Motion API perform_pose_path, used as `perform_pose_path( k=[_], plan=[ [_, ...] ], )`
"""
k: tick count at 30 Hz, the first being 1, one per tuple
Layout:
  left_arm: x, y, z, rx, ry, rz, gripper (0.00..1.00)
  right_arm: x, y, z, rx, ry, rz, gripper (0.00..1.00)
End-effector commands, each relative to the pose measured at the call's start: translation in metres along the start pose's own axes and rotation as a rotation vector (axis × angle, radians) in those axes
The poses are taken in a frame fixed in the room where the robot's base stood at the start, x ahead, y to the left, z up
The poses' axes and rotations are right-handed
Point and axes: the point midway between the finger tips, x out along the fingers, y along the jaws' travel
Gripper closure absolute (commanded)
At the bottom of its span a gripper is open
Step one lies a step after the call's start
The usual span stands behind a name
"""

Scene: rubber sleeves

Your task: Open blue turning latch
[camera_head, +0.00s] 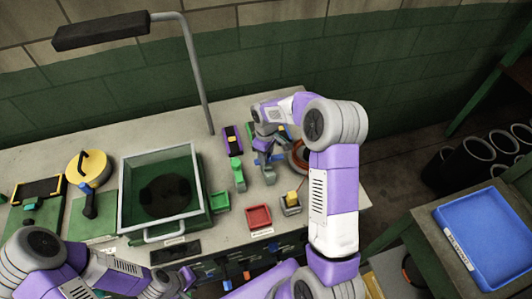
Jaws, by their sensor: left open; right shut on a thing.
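My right gripper (267,157) reaches down at the back right of the workbench. It is shut on a small blue part (278,158), which appears to be the blue turning latch. The fingers and wrist hide most of this part, so its angle cannot be told. My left gripper (187,279) is open, low in the picture near the bench's front edge, apart from the latch.
A green box with a metal frame (127,190) fills the bench's left middle. A blue tray (487,235) lies on a side table at right.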

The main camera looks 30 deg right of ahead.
Motion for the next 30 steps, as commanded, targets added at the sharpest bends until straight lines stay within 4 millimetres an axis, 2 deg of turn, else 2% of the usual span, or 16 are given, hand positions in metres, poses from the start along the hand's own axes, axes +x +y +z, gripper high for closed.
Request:
perform_pose_path(
  k=[18, 19, 21, 23, 24, 30],
  plan=[
    [-0.0005, 0.0002, 0.0001, 0.000, 0.000, 0.000, 0.57, -0.0005, 0.0003, -0.0005, -0.039, 0.001, 0.001, 0.91],
    [-0.0005, 0.0002, 0.0001, 0.000, 0.000, 0.000, 0.57, -0.0005, 0.0003, -0.0004, -0.039, 0.001, 0.001, 0.56],
    [-0.0005, 0.0002, 0.0001, 0.000, 0.000, 0.000, 0.57, -0.0005, 0.0003, -0.0004, -0.038, 0.001, 0.001, 0.45],
    [-0.0005, 0.0002, 0.0001, 0.000, 0.000, 0.000, 0.57, -0.0005, 0.0002, -0.0004, -0.038, 0.001, 0.001, 0.36],
    [-0.0005, 0.0002, 0.0000, 0.000, 0.000, 0.000, 0.57, -0.0004, 0.0002, -0.0003, -0.038, 0.001, 0.001, 0.35],
    [-0.0005, 0.0002, 0.0000, 0.000, 0.000, 0.000, 0.57, -0.0003, 0.0001, -0.0002, -0.037, 0.001, 0.000, 0.35]
  ],
)
